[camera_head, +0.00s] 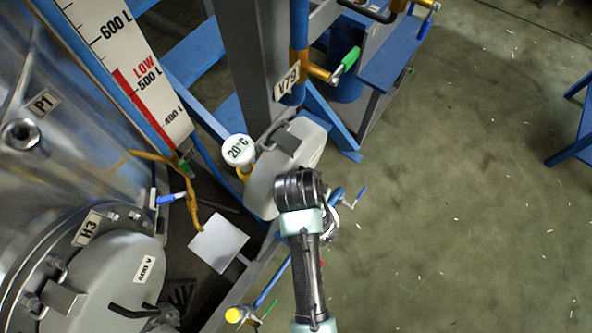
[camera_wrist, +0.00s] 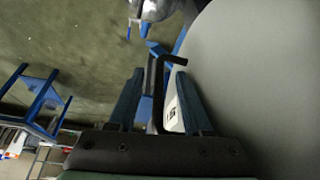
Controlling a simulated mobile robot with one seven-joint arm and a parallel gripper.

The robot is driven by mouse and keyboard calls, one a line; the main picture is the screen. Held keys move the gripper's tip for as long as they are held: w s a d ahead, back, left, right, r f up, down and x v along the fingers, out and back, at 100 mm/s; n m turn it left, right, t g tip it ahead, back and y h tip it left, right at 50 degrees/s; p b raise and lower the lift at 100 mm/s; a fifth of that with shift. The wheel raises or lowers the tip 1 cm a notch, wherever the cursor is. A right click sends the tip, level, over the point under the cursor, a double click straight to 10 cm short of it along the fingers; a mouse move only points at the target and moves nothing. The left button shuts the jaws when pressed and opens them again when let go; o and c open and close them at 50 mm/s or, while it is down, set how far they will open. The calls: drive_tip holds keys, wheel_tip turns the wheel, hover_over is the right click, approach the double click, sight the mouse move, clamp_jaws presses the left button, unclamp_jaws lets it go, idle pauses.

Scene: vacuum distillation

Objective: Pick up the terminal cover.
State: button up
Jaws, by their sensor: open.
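A grey rounded cover (camera_head: 264,186) stands beside the grey column in the head view, partly behind my arm. In the wrist view, its large grey face (camera_wrist: 260,75) fills the right side. A thin black bent handle (camera_wrist: 157,95) lies between the two fingers of my gripper (camera_wrist: 158,76), which is open. Finger contact with the handle cannot be told. A white label (camera_wrist: 173,113) shows partly behind the right finger. In the head view the fingertips are hidden. A second grey cover (camera_head: 105,270), marked 400 V with a black handle, is at lower left by the H3 tag.
A steel vessel (camera_head: 60,130) with a level scale (camera_head: 140,75) fills the left. Valve V79 (camera_head: 318,72), a 20 °C gauge (camera_head: 238,149) and blue frame members crowd the cover. The floor (camera_head: 460,200) at right is mostly free, with a blue stand (camera_head: 577,150) at the edge.

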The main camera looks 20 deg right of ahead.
drive_tip(key=shift+x, duration=0.85)
clamp_jaws()
idle(0.8)
